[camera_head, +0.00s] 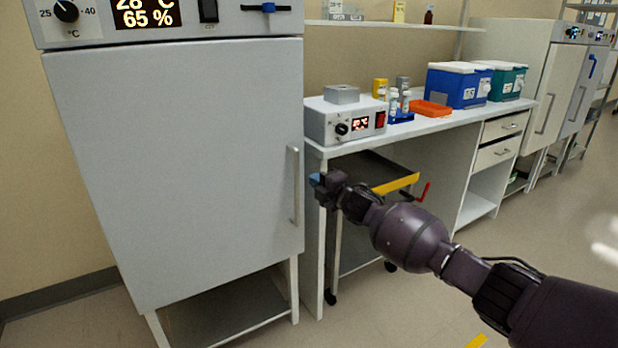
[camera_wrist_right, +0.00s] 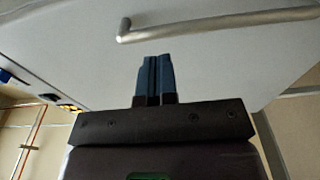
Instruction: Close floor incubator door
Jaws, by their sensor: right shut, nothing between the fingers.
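The floor incubator (camera_head: 180,170) stands at the left in the head view, on a raised open frame. Its grey door looks flush with the body, with no clear gap showing. A vertical bar handle (camera_head: 295,186) is on the door's right side. My right gripper (camera_head: 316,180) is shut and empty, just right of the handle and apart from it in the picture. In the right wrist view the shut fingertips (camera_wrist_right: 155,62) point at the pale door face (camera_wrist_right: 80,45), with the handle (camera_wrist_right: 220,22) beyond them. I cannot tell whether the fingertips touch the door. My left gripper is not in view.
A bench (camera_head: 440,125) stands right of the incubator, with a heating unit (camera_head: 345,118), an orange tray (camera_head: 431,108) and a blue cooler box (camera_head: 457,88). A dark cart (camera_head: 362,170) is below the bench. Floor at the right is open.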

